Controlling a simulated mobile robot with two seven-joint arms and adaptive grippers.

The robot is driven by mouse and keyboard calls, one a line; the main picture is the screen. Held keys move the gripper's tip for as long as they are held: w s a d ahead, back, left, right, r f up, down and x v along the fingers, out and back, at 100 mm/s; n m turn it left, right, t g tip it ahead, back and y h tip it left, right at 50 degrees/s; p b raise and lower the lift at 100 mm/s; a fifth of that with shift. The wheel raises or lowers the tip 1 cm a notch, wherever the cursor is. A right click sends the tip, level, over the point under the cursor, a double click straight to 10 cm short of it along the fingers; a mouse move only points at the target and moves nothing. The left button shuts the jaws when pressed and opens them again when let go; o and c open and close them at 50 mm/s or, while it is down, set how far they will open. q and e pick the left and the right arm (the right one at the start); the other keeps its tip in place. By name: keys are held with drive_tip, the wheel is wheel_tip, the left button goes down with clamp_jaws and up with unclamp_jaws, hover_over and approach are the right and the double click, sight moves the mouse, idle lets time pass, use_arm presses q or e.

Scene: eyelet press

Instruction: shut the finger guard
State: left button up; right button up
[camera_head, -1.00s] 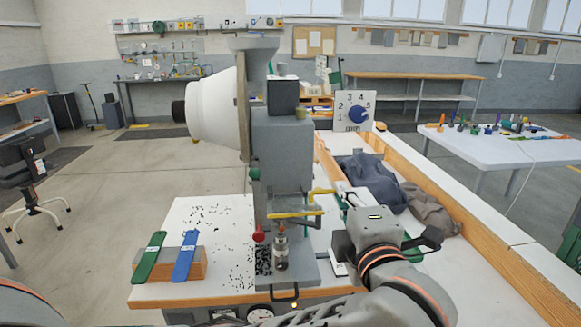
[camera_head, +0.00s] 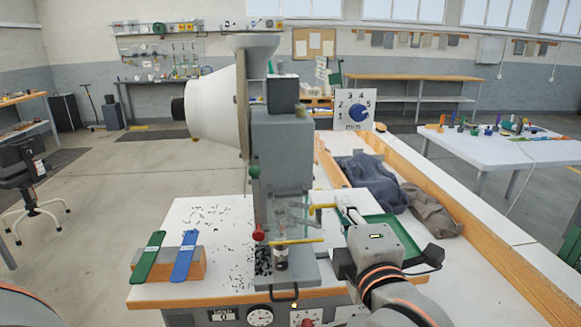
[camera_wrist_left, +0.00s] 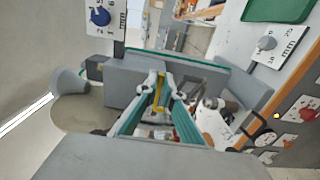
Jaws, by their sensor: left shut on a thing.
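The finger guard (camera_head: 292,216) is a clear panel with a yellow lower edge bar (camera_head: 297,242), on the front of the grey eyelet press (camera_head: 282,150). The panel hangs in front of the press's lower tooling, with the yellow bar low, near the level of the metal post (camera_head: 281,258). A yellow handle (camera_head: 325,207) sticks out at the guard's right side. My left gripper (camera_wrist_left: 160,90) is shut on the yellow handle, which shows between its fingertips in the left wrist view. In the head view my wrist hides part of the fingers. My right gripper is not in view.
A wooden block with a green strip (camera_head: 148,257) and a blue strip (camera_head: 185,257) stands at the left of the press table. A green tray (camera_head: 408,238) lies right of the press, behind my wrist. A dial plate (camera_head: 355,110) and dark cloths (camera_head: 370,182) are further back.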

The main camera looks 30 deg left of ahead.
use_arm(q)
drive_tip(key=shift+f, duration=0.35)
drive_tip(key=shift+f+b, duration=0.45)
drive_tip(key=shift+f, duration=0.6)
drive_tip(key=shift+w+a+f+b, duration=0.15)
drive_tip(key=shift+f+b, duration=0.1)
drive_tip(key=shift+f, duration=0.15)
drive_tip(key=shift+w+f+b, duration=0.1)
drive_tip(key=shift+f+b, duration=0.1)
drive_tip(key=shift+f, duration=0.2)
